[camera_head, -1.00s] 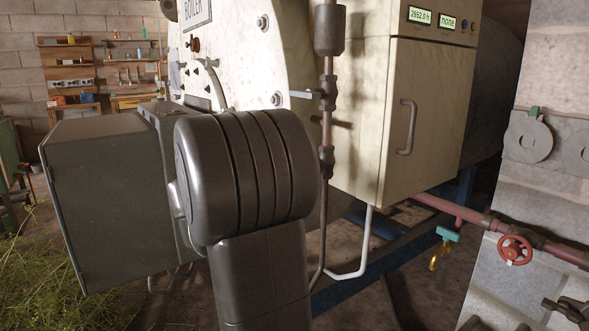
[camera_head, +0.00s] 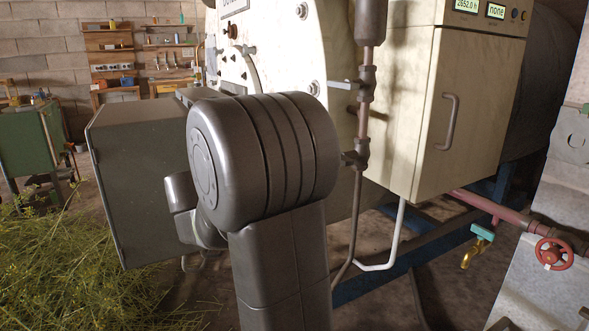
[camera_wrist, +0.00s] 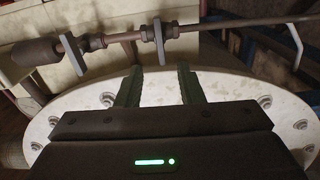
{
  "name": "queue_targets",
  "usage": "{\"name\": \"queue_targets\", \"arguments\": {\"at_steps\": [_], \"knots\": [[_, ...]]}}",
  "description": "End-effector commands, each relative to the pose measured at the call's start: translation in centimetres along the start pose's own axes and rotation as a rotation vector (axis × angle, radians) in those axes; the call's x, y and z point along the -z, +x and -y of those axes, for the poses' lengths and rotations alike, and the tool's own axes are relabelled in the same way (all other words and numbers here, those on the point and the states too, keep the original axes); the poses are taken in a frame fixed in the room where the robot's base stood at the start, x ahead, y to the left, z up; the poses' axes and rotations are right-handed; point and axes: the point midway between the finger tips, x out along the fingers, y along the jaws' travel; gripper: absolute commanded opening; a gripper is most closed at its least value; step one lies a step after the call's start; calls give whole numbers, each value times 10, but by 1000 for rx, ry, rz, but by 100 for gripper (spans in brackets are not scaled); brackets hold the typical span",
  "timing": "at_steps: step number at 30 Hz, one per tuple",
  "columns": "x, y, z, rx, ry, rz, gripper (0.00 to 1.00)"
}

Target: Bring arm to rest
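My arm stands folded in the middle of the head view, its big grey joint in front of the boiler; my gripper is hidden there. In the wrist view my gripper (camera_wrist: 159,78) shows two dark fingers set apart, with nothing between them. Beyond the fingers is the boiler's round pale front (camera_wrist: 228,84) with bolts around its rim. It also shows in the head view (camera_head: 290,62), behind my arm. I cannot tell the exact gap between the fingers and the boiler.
A vertical pipe with valves (camera_head: 364,110) runs close right of my arm. A cream cabinet (camera_head: 470,110) with a handle stands further right, near a red valve wheel (camera_head: 553,254). A dark box (camera_head: 140,180) is behind my arm; cut herbs (camera_head: 50,260) lie at left.

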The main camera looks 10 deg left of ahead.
Motion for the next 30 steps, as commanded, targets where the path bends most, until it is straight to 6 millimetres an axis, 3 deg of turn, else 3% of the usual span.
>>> {"name": "queue_targets", "arguments": {"at_steps": [5, 22, 30], "knots": [[-1, 16, 1, 0, 1, 3, 34], [-1, 109, 0, -1, 2, 5, 34], [0, 134, -1, -2, 0, 2, 34]]}}
